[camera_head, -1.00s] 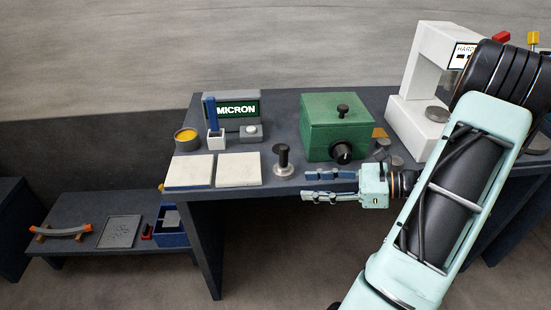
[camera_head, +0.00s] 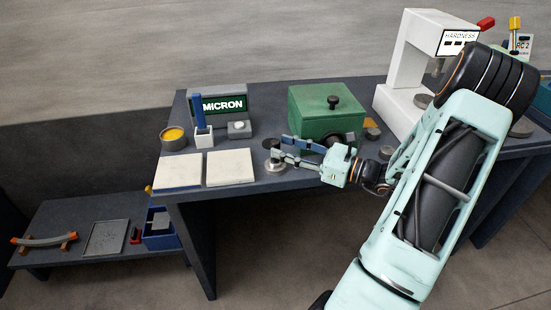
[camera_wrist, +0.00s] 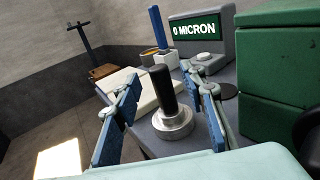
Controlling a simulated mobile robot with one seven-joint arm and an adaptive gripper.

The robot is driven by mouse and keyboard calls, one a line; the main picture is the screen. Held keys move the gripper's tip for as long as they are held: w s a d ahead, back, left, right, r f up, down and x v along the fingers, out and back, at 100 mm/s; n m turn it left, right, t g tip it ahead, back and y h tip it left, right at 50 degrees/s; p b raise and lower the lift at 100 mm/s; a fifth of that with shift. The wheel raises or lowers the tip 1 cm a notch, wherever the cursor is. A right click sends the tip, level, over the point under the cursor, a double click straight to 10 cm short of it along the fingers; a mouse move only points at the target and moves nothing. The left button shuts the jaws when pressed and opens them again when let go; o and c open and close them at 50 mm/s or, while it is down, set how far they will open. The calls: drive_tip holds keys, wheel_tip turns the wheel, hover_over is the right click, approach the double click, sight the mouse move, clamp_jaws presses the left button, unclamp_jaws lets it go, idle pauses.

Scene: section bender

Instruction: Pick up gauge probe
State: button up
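The gauge probe, as I take it, is a black upright handle on a round silver base. It stands on the dark bench (camera_head: 285,184) at the front edge, and its silver base shows in the head view (camera_head: 273,165). In the wrist view the probe (camera_wrist: 173,122) stands upright in the middle. My gripper (camera_head: 281,147) is open, its blue-padded fingers reaching in from the right at the probe. In the wrist view one finger is on each side of the handle, with gaps visible. The fingers partly cover the probe in the head view.
Two white plates (camera_head: 229,167) lie left of the probe. Behind are a MICRON display (camera_head: 219,106), a white holder with a blue stick (camera_head: 202,139) and a yellow-filled cup (camera_head: 173,139). A green box (camera_head: 325,113) stands close behind my gripper, with a white hardness tester (camera_head: 406,70) farther right.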

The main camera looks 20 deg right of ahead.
sight(276, 141)
drive_tip(key=x, duration=0.3)
drive_tip(key=shift+w+a, duration=0.1)
drive_tip(key=shift+a, duration=0.05)
clamp_jaws()
